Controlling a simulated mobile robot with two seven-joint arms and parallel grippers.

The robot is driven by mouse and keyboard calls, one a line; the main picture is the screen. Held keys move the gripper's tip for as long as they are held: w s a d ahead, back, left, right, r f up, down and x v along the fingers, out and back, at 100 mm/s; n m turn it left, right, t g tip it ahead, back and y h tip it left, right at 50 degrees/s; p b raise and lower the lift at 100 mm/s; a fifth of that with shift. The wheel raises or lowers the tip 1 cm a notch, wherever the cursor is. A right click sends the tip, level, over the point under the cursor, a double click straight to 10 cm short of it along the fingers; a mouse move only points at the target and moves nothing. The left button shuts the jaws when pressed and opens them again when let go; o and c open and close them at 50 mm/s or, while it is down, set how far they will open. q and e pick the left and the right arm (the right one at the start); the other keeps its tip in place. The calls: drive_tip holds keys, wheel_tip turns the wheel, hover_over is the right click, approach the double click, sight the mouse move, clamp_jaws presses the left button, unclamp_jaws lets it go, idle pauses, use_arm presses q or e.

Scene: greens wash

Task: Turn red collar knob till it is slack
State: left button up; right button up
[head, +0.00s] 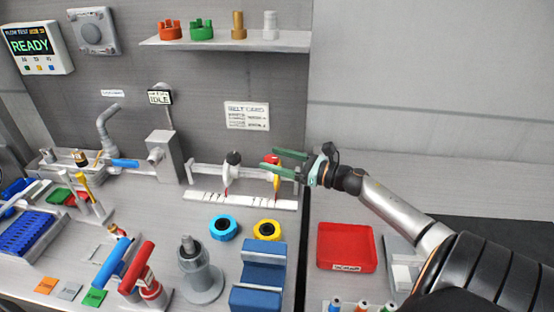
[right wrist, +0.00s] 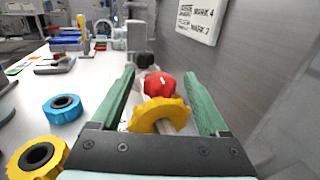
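The red collar knob (head: 271,158) sits on a white horizontal rod fixture on the bench, beside a yellow wheel (head: 277,180). In the right wrist view the red knob (right wrist: 160,84) lies between my green fingers, with the yellow wheel (right wrist: 160,115) nearer the palm. My right gripper (head: 275,161) reaches in from the right at the fixture's right end. In the right wrist view my right gripper (right wrist: 158,70) is open, with a gap on each side of the red knob. My left gripper is not in view.
A black knob (head: 233,157) is further left on the fixture, above a white marked strip (head: 240,201). Blue (head: 223,228) and yellow (head: 267,230) rings lie in front. A red tray (head: 347,246) stands to the right. A wall with a card (head: 246,115) is close behind.

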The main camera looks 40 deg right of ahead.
clamp_jaws()
idle(0.4)
drive_tip(key=h, duration=0.1)
drive_tip(key=m+h+p, duration=0.2)
drive_tip(key=shift+s+a+r+t, duration=0.15)
drive_tip(key=shift+a+t, duration=0.1)
drive_tip(key=shift+t, duration=0.15)
drive_tip(key=m+h+p, duration=0.1)
drive_tip(key=h, duration=0.1)
drive_tip(key=m+h+p, duration=0.1)
drive_tip(key=shift+a+m+h, duration=0.2)
drive_tip(key=shift+m+h, duration=0.1)
drive_tip(key=shift+h, duration=0.1)
drive_tip(key=m+h, duration=0.2)
drive_tip(key=h, duration=0.1)
drive_tip(key=shift+a+h+p, duration=0.15)
drive_tip(key=shift+h+p, duration=0.15)
drive_tip(key=shift+w+a+f+m+g+h, duration=0.1)
drive_tip(key=shift+m+g+h, duration=0.2)
drive_tip(key=shift+m+h, duration=0.45)
drive_tip(key=shift+w+a+f+m+g+h, duration=0.1)
drive_tip(key=shift+m+g+h, duration=0.3)
drive_tip(key=shift+h, duration=0.55)
drive_tip(key=shift+d+m, duration=0.1)
drive_tip(key=shift+m, duration=0.15)
